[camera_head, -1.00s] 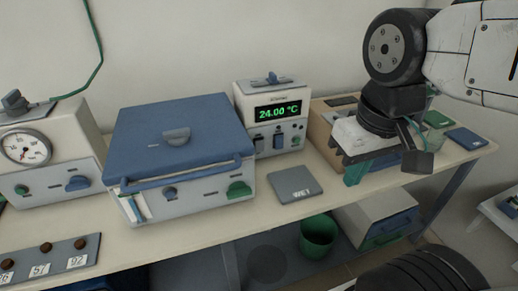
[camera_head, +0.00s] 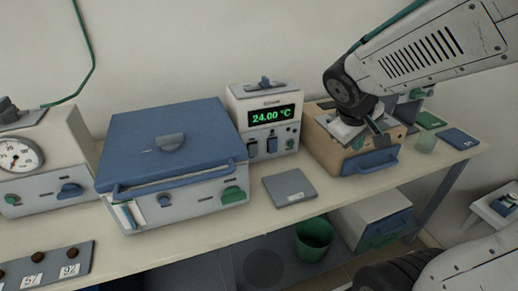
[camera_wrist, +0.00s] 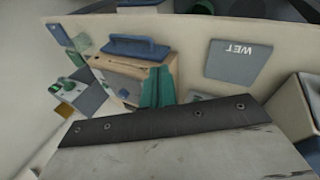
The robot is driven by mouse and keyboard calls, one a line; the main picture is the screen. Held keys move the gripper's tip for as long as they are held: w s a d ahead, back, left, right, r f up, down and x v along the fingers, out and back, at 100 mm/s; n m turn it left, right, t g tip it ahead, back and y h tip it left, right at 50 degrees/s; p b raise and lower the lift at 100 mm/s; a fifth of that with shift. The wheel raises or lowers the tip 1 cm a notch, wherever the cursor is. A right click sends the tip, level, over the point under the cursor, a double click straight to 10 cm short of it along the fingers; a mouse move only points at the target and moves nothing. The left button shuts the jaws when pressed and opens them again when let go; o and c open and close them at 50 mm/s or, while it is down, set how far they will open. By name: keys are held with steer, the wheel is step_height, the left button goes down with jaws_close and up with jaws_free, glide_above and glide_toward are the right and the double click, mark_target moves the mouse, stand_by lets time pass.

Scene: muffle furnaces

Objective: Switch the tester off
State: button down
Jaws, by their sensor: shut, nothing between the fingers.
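A white device with a lit green display reading 24.00 °C (camera_head: 262,117) stands against the wall in the head view. I take it as the tester. Dark rocker-like controls (camera_head: 271,145) and small knobs sit below its display; their positions are too small to read. My gripper (camera_head: 380,138) is to the right of this device, over the wooden box, and apart from the device. My gripper is shut and empty. Its teal fingers (camera_wrist: 158,88) show in the wrist view. I cannot make out the device's display or controls in the wrist view.
A wooden box with a blue handle (camera_head: 370,161) stands below my gripper. A grey plate marked WET (camera_wrist: 233,62) lies beside it. A blue-lidded furnace (camera_head: 172,160) is left of the device. A gauge unit (camera_head: 20,157) stands far left. A green bin (camera_head: 314,238) is below.

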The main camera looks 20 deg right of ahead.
mark_target(253, 151)
steer(key=w+d+f+n+t+y, duration=0.1)
steer(key=w+f+n+t, duration=0.2)
steer(key=w, duration=0.4)
steer(key=w+f+n+t, duration=0.1)
steer(key=w+n+t, duration=0.1)
steer(key=w+n, duration=0.35)
steer(key=w+a+f+n+g+y, duration=0.1)
steer(key=a+f+n+y, duration=0.2)
steer(key=a+n+y, duration=0.3)
steer(key=a+y, duration=0.3)
steer(key=a, duration=0.4)
steer(key=shift+w, duration=0.15)
steer(key=x, duration=1)
steer(key=shift+a+f, duration=0.1)
steer(key=shift+w+r, duration=0.25)
steer(key=shift+w, duration=0.75)
steer(key=shift+w+r, duration=0.2)
steer(key=shift+w, duration=0.8)
